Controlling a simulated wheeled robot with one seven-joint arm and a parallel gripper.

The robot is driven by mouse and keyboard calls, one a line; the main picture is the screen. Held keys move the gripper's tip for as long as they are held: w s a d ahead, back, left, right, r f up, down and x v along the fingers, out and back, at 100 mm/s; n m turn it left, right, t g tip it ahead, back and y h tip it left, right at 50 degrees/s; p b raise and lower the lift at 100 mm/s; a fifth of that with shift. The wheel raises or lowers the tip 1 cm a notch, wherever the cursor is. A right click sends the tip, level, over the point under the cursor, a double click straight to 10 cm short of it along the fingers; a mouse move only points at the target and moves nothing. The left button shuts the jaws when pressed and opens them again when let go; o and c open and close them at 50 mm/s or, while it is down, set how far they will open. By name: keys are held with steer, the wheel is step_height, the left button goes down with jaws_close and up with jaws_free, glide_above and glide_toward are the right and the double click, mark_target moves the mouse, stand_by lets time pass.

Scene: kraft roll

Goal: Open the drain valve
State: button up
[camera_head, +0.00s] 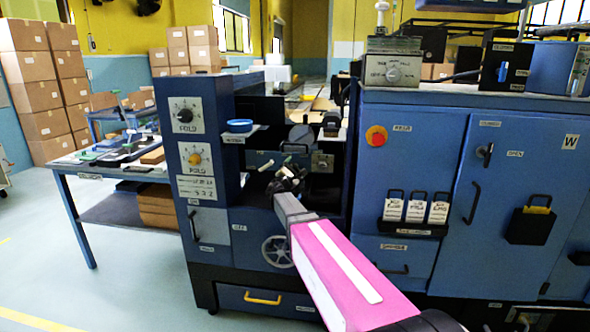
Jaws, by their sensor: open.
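My gripper (284,177) is a small dark shape at the end of my pink and grey arm, in front of the recess in the middle of the blue machine. It is open. Its fingers blend into the dark parts behind, so I cannot tell whether it touches anything. No part can be surely told as the drain valve, as the labels are too small to read. A spoked handwheel (277,251) sits low on the machine front, left of my arm. Small pale handles (292,161) show in the recess just above my gripper.
Two dial panels (187,115) stand left of the recess. A red-orange button (376,136) and a blue cabinet door (500,190) are to the right. A drawer with a yellow handle (263,298) is below. A work table (79,166) stands left. The floor at front left is clear.

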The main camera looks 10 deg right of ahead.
steer(key=c, duration=0.9)
steer(key=shift+m, duration=0.3)
steer(key=m+g, duration=0.2)
steer(key=m, duration=0.2)
steer(key=shift+h, duration=0.3)
steer(key=m+g, duration=0.1)
steer(key=m, duration=0.3)
steer(key=shift+m+g+y, duration=0.4)
steer(key=m+g+y, duration=0.1)
steer(key=m, duration=0.3)
steer(key=shift+m+g+y, duration=0.3)
steer(key=shift+m+y, duration=0.9)
steer(key=shift+m, duration=0.6)
